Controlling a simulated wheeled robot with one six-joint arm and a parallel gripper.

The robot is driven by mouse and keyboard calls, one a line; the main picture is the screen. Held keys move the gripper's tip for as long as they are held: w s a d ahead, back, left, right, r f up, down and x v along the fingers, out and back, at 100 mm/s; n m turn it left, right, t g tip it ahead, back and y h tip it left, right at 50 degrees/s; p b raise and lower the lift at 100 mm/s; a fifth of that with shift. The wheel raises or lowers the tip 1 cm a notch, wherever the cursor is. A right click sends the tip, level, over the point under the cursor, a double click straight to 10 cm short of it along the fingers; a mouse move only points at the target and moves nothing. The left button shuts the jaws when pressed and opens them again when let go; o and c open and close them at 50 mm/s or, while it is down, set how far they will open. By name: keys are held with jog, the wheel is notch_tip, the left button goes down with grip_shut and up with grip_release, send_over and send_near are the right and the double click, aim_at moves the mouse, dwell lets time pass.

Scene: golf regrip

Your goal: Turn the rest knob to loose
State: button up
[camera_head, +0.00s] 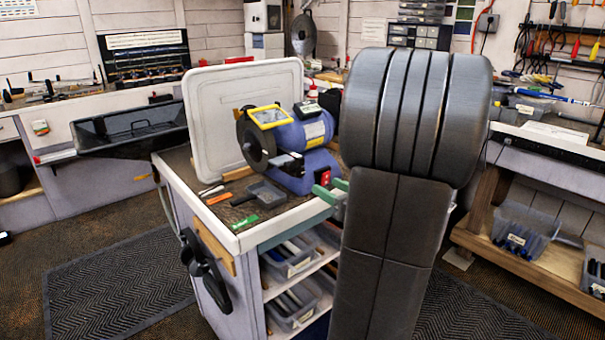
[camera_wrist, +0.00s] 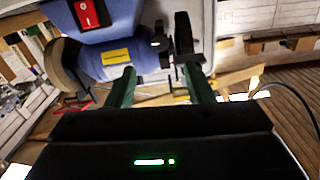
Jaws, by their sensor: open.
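The blue bench grinder (camera_head: 310,138) stands on the bench, with a dark wheel at its left end and a red switch at its base. It also shows in the wrist view (camera_wrist: 118,58), at upper left. A small dark knob-like part (camera_wrist: 159,42) sticks out at the grinder's right side there; I cannot tell if it is the rest knob or how it is set. My gripper (camera_head: 332,191) is by the grinder's front right, partly hidden by my arm. In the wrist view my gripper (camera_wrist: 164,80) has its green fingers apart, with nothing seen held between them.
A white upright panel (camera_head: 205,100) stands behind the grinder. A grey tray (camera_head: 262,193) and small tools lie in front of it on the bench (camera_head: 240,240). A black headset-like item (camera_head: 208,275) hangs on the bench side. Bins fill the shelves below.

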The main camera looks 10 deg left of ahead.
aim_at(301, 172)
jog(key=x, duration=1)
jog(key=shift+c, duration=0.2)
jog(key=c, duration=0.9)
jog(key=shift+f+n+b, duration=0.25)
jog(key=shift+n+b, duration=0.45)
jog(key=shift+b, duration=0.25)
jog(key=shift+c, duration=0.2)
jog(key=shift+r+n+b, duration=0.2)
jog(key=shift+n+b, duration=0.4)
jog(key=shift+n, duration=0.3)
jog(key=o, duration=1)
jog(key=shift+s+d, duration=0.1)
jog(key=shift+d, duration=0.05)
